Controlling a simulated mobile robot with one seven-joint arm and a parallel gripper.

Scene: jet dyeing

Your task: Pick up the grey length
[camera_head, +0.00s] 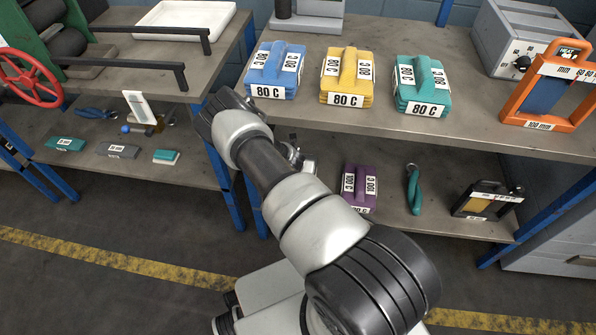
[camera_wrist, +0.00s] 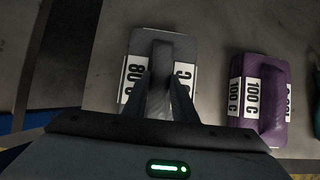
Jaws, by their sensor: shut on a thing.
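The grey length (camera_wrist: 180,44) is a folded grey block with a raised strap-like handle and white labels, one reading 80 C. It lies on the lower shelf in the wrist view. My gripper (camera_wrist: 161,88) has its two fingers on either side of the grey handle, shut on it. I cannot tell whether the block is lifted off the shelf.
A purple 100 C block (camera_wrist: 262,98) stands close on the right; it also shows in the head view (camera_head: 359,187). Beyond it are a teal tool (camera_head: 414,190) and a dark frame (camera_head: 487,200). The upper shelf (camera_head: 300,112) overhangs, carrying blue, yellow and teal 80 C blocks.

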